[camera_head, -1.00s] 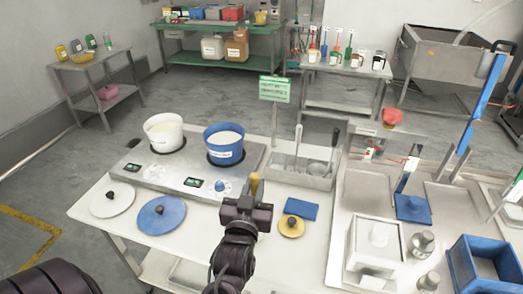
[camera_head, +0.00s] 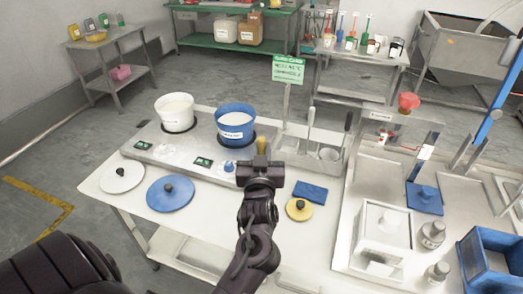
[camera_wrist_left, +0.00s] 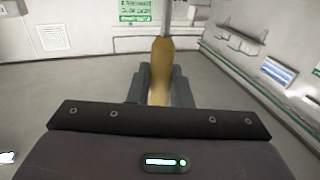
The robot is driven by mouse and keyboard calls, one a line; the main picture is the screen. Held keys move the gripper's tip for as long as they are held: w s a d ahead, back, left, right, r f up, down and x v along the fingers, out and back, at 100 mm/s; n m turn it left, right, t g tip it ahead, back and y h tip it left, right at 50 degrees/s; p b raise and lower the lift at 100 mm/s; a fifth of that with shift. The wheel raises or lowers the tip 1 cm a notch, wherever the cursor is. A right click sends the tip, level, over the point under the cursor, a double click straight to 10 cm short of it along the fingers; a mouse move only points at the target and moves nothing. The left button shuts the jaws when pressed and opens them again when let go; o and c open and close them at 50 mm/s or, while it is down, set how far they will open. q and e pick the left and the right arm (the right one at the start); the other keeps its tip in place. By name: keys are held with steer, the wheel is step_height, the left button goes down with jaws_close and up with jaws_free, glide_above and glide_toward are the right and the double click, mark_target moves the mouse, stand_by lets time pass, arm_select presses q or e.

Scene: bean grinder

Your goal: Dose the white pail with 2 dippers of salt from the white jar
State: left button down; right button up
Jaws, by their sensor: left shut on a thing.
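The white pail (camera_head: 175,122) stands on the left of the steel hot plate unit and holds pale contents. A blue pail (camera_head: 236,131) with pale contents stands to its right. My left gripper (camera_head: 261,160) is in front of the blue pail, to its lower right in the head view. It is shut on a yellow-brown handle (camera_wrist_left: 161,68), which points up from the jaws into a grey shaft in the left wrist view. The tool's far end is not visible. I cannot tell which container is the white jar. My right gripper is not in view.
A steel holder (camera_head: 303,165) with upright tools stands right of the pails. White (camera_head: 122,177) and blue (camera_head: 170,194) lids lie in front of the plates. A yellow lid (camera_head: 299,210) and blue cloth (camera_head: 311,191) lie right of my arm. A white square lidded box (camera_head: 371,246) stands further right.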

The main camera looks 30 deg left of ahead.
arm_select(q)
steer(key=shift+f+b, duration=0.4)
steer(key=shift+f, duration=0.35)
step_height(320, 180, down, 2)
steer(key=shift+f+b, duration=0.1)
steer(key=shift+b, duration=0.55)
step_height(320, 180, down, 5)
steer(key=b, duration=0.3)
steer(key=shift+f, duration=0.15)
step_height(320, 180, up, 12)
steer(key=p, duration=1.1)
steer(key=shift+f, duration=0.1)
